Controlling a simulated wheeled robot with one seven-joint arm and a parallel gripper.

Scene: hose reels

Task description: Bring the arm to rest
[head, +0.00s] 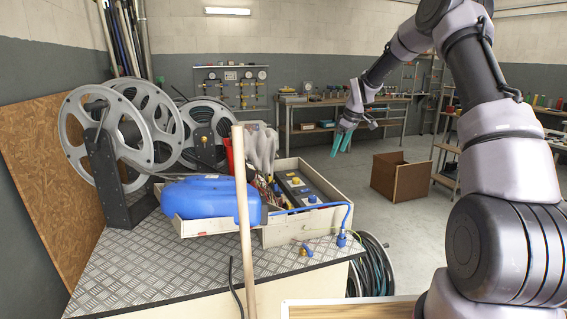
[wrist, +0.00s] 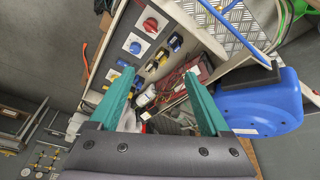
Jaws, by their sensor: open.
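My gripper (head: 343,136) is at the end of my raised arm, in the middle right of the head view. It points down and hangs in free air, apart from the bench in that picture. Its two green fingers are spread, with nothing held between them. In the wrist view my gripper (wrist: 165,90) also shows open and empty. Beyond the fingers lie a box with red, blue and yellow sockets and a blue hose reel body.
A checker-plate bench (head: 150,262) carries metal reels (head: 75,130), a blue reel body (head: 205,196) and an open crate (head: 300,232). A wooden pole (head: 243,215) stands in front. A brown box (head: 400,178) sits on the floor. Floor around it is clear.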

